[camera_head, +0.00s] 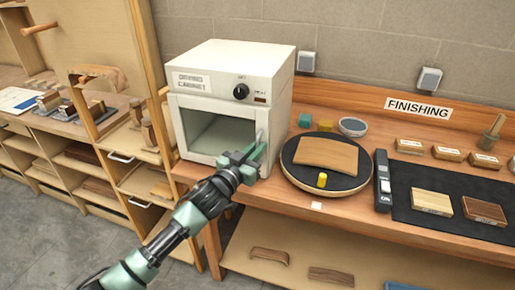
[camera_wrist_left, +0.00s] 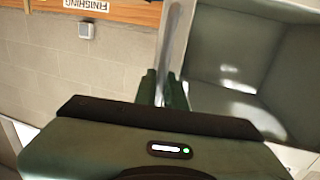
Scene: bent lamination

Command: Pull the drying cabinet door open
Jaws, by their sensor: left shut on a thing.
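The drying cabinet (camera_head: 270,72) is a white box on the bench, with a label and a dark knob above its door. Its door (camera_head: 178,128) is a pale frame around a window onto the grey inside, and it looks shut or nearly so. The upright silver handle (camera_head: 260,138) is at the door's right side. My left gripper (camera_head: 254,152) is shut on this handle. In the left wrist view the handle (camera_wrist_left: 173,45) runs up from between the fingers, with the cabinet's inside (camera_wrist_left: 235,60) to the right. My right gripper is not in view.
A black turntable (camera_head: 325,180) with a curved wood piece (camera_head: 326,154) and yellow cylinder stands close right of the gripper. Further right are a dark remote-like device (camera_head: 383,180) and a black mat (camera_head: 450,222) with wood blocks. Wooden shelving (camera_head: 95,165) stands left.

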